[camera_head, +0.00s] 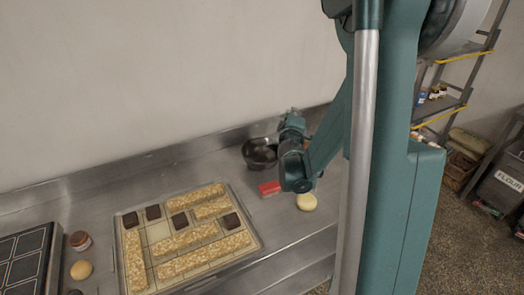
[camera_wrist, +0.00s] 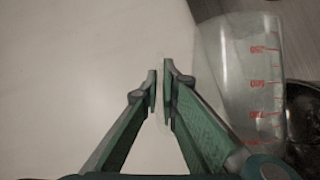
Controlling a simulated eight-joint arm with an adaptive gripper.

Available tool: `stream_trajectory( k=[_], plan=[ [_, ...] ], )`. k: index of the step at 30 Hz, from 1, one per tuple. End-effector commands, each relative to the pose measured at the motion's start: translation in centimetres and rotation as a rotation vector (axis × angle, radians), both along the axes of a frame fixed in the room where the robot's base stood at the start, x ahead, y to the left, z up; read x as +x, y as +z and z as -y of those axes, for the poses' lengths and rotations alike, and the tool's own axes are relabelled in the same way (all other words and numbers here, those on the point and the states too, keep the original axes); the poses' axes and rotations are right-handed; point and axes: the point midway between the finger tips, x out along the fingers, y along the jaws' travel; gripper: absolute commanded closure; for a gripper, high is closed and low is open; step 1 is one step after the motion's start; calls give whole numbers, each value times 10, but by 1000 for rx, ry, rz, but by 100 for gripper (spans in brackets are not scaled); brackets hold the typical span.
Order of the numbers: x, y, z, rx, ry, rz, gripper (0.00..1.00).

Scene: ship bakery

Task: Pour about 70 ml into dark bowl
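The dark bowl (camera_head: 258,156) stands on the steel counter near the back wall, left of my gripper (camera_head: 291,122). Part of it also shows at the right edge of the wrist view (camera_wrist: 304,112), behind a clear measuring jug. The clear jug (camera_wrist: 252,75) has red graduation marks and lies just right of my fingers. My fingers in the wrist view (camera_wrist: 160,92) are nearly together, with a thin pale see-through strip between them that looks like the jug's handle. The jug is hard to make out in the head view. I cannot tell its liquid level.
A red block (camera_head: 269,188) and a pale round bun (camera_head: 306,202) lie in front of the bowl. A tray (camera_head: 262,247) of bars and dark squares fills the middle counter. A small jar (camera_head: 80,240) and another bun (camera_head: 81,270) are at left.

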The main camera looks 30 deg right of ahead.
Motion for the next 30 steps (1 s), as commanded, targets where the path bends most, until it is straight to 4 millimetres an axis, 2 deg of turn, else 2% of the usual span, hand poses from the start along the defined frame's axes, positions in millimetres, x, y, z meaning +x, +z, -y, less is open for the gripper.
stream_trajectory(
  k=[30],
  plan=[
    [0,4,-6,-35,1,-9,100]
  ],
)
